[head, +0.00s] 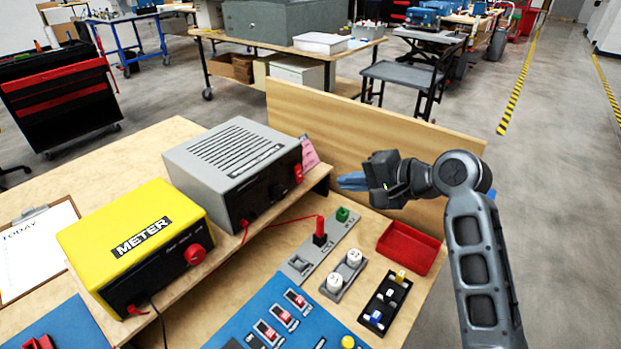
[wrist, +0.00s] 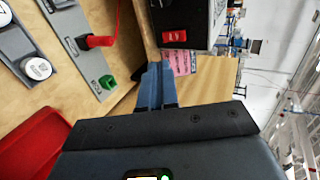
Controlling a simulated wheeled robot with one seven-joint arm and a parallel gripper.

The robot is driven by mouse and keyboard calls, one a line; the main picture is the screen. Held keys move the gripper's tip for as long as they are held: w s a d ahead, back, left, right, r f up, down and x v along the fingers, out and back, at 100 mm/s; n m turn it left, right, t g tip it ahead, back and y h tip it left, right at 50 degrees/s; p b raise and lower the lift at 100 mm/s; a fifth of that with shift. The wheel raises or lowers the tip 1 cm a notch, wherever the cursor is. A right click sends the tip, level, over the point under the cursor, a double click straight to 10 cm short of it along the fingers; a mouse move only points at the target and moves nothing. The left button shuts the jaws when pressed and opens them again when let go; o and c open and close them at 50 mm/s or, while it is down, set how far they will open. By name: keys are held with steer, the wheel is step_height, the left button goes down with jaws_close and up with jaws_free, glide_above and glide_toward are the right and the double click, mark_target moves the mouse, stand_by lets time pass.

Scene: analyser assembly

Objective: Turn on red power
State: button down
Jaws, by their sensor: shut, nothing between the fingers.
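The grey vented power box (head: 232,160) stands on the raised shelf of the bench. A red rocker switch (head: 297,174) sits at the right end of its dark front face. The switch also shows in the wrist view (wrist: 175,36), on the black face. My gripper (head: 345,181) is shut and empty, its blue fingers pointing left toward the box, to the right of the switch and apart from it. In the wrist view the fingertips (wrist: 155,67) lie just below the switch in the picture. I cannot tell the switch's position.
A pink label (head: 309,152) stands beside the box. A yellow meter (head: 140,235) is to its left. A red plug (head: 320,230), a green block (head: 342,214) and a red tray (head: 407,248) are on the lower bench. A wooden panel (head: 400,130) rises behind my gripper.

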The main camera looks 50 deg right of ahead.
mark_target(300, 178)
steer(key=x, duration=0.7)
steer(key=r+p+x, duration=0.1)
steer(key=x, duration=0.2)
steer(key=shift+w+f, duration=0.25)
steer(key=shift+w, duration=0.4)
steer(key=shift+w+f+t+b, duration=0.25)
steer(key=shift+t+b, duration=0.15)
steer(key=shift+b, duration=0.5)
steer(key=shift+r, duration=0.15)
steer(key=shift+r+p, duration=0.1)
steer(key=shift+p, duration=0.25)
steer(key=shift+r+p, duration=0.75)
steer(key=shift+p, duration=0.1)
steer(key=shift+s, duration=0.1)
